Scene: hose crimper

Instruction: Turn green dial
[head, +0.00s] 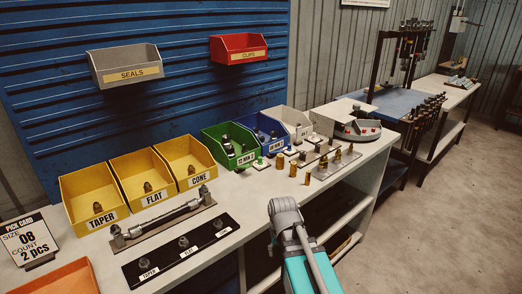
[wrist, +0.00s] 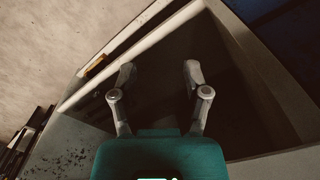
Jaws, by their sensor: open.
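I cannot make out a green dial in either view. A white and grey machine (head: 358,130) with a rounded, red-marked front stands at the far right end of the bench; it is too small to tell whether it carries a dial. My gripper (wrist: 160,78) is open and empty in the wrist view, its two grey fingers apart over a dark shelf space. In the head view my grey and teal arm shows in front of the bench's front edge, and the fingers cannot be made out there.
The white bench (head: 232,240) holds yellow bins (head: 88,192), a green bin (head: 228,150), a blue bin (head: 270,130), a black labelled strip (head: 185,248) and several small brass fittings (head: 308,178). A pale shelf edge (wrist: 130,55) crosses the wrist view. Open floor lies at right.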

